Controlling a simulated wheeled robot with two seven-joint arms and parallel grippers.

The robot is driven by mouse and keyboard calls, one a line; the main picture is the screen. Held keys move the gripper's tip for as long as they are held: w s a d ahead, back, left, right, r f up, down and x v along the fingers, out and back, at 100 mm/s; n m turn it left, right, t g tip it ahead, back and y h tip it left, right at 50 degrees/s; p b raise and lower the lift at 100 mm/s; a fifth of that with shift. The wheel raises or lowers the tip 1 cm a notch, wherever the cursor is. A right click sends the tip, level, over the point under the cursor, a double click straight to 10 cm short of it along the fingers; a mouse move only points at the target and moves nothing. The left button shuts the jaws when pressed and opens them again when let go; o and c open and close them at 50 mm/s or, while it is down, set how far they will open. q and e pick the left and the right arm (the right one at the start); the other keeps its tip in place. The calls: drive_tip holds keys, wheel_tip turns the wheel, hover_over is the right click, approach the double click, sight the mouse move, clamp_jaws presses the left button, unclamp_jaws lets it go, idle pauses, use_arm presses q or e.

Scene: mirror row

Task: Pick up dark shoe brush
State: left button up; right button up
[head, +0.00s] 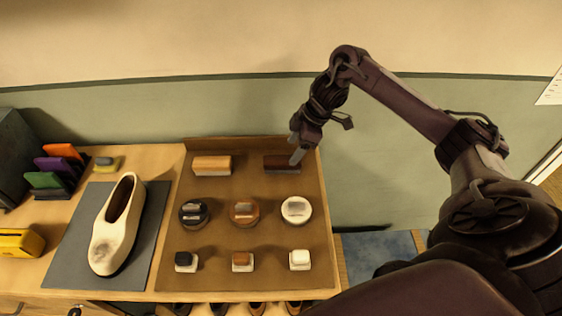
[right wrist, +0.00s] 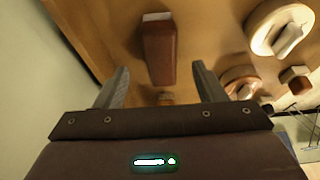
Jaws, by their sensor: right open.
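The dark shoe brush (head: 281,163) lies at the back right of the brown tray (head: 225,277) in the head view. It is a dark red-brown block with a lighter underside. In the right wrist view the dark shoe brush (right wrist: 160,50) lies ahead, between the lines of the two fingers. My right gripper (head: 296,150) is open and empty, just above and beside the brush's right end. In the right wrist view the right gripper's fingers (right wrist: 160,85) stand apart, with the brush between or just beyond them. My left gripper is not in view.
A lighter brush (head: 212,165) lies at the tray's back left. Several round tins, such as the white one (head: 296,210), and small daubers stand in front. A cream shoe (head: 114,230) rests on a grey mat at left. The wall (head: 420,150) is close behind.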

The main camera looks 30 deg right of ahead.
sight(285, 159)
drive_tip(key=shift+w+a+f+p, duration=0.25)
drive_tip(key=shift+a+f+p, duration=0.5)
drive_tip(key=shift+f+p, duration=0.1)
drive_tip(key=x, duration=0.2)
drive_tip(key=shift+w+a+f, duration=0.15)
drive_tip(key=shift+w+f, duration=0.05)
drive_tip(key=shift+f, duration=0.3)
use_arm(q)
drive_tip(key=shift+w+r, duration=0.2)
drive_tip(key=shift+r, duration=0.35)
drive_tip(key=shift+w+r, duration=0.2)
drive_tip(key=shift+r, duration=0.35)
use_arm(e)
drive_tip(key=shift+f, duration=0.1)
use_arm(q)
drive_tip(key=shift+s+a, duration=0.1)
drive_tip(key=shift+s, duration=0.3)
use_arm(e)
drive_tip(key=shift+f, duration=0.2)
drive_tip(key=c, duration=1.1)
